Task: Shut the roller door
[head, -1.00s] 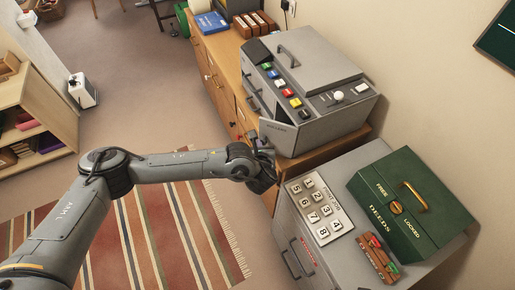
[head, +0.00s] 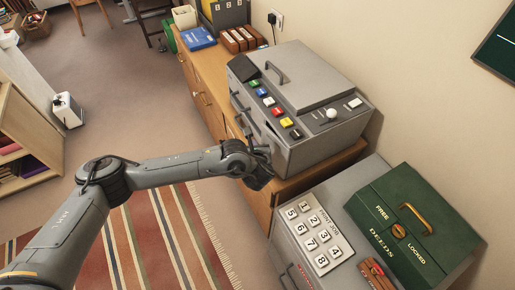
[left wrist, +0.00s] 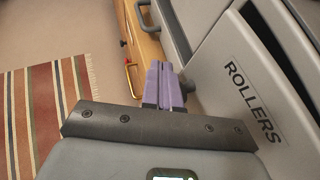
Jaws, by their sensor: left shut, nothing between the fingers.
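The roller door, a grey panel marked ROLLERS (left wrist: 252,100), fills the right of the left wrist view. A dark gap runs along its upper right edge, beside another grey panel, so it looks ajar. It belongs to the grey machine (head: 318,75) on the wooden cabinet; in the head view it is hard to make out behind my arm. My left gripper (head: 266,165) is at the machine's near left corner. Its purple fingers (left wrist: 163,84) are shut and empty, left of the door. A dark rounded knob (left wrist: 188,83) shows right beside the fingertips; contact cannot be told.
A grey unit (head: 290,222) with numbered keys (head: 314,238) stands nearer, carrying a green deeds box (head: 410,225). The wooden cabinet (head: 202,88) runs along the wall. Open floor with a striped rug (head: 150,235) lies to the left.

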